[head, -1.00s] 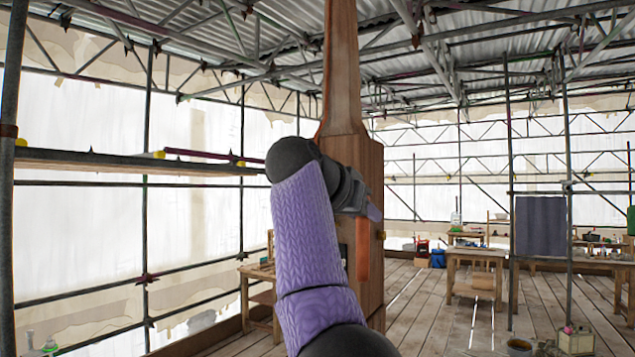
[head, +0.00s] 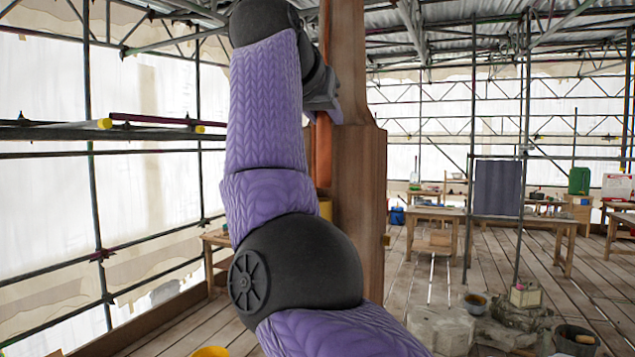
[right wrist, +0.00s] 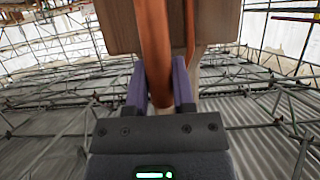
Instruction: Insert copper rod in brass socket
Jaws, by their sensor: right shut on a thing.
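My right gripper (right wrist: 160,92) is shut on the copper rod (right wrist: 153,45) in the right wrist view. The rod runs between the two purple fingers and up out of the picture. In the head view the right gripper (head: 330,105) is high beside the wooden post, largely hidden by my purple-sleeved arm. An orange-brown length, apparently the rod (head: 323,150), hangs below it along the post. I cannot make out the brass socket in either view. My left gripper is not in view.
The tall wooden post (head: 358,190) stands close beside my right arm. Scaffold poles (head: 470,130) and work tables (head: 435,213) stand behind. Buckets (head: 575,338) and stone blocks (head: 440,325) are on the plank floor at the lower right. Planks in the right middle are partly clear.

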